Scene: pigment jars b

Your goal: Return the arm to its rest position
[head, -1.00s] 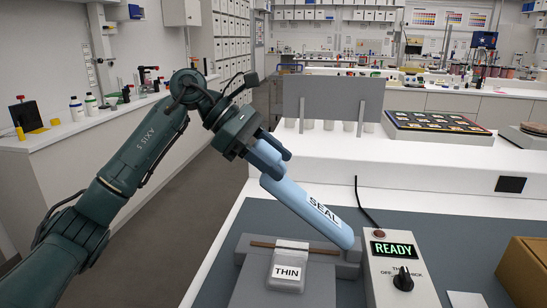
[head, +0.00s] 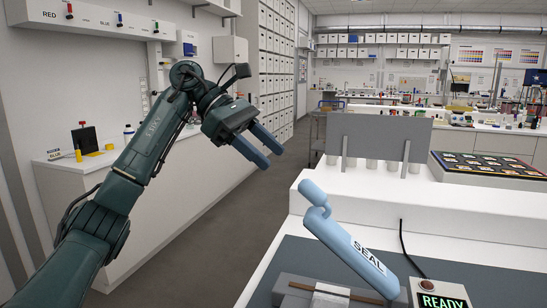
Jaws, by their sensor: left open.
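My left gripper (head: 274,158) is open and empty in the head view, with its blue fingers pointing down to the right. My left arm (head: 125,185) reaches up from the lower left, bent at the elbow. The gripper is up and left of the light blue lever marked SEAL (head: 345,240) and apart from it. The lever stands tilted, with its knobbed free end raised at the upper left. My right gripper is not in view.
The sealer's grey base (head: 285,288) and a READY display (head: 442,301) sit at the lower edge, partly cut off. A grey upright panel (head: 378,140) and a tray of coloured squares (head: 490,165) stand behind. A side counter (head: 75,175) is at left, with open floor between.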

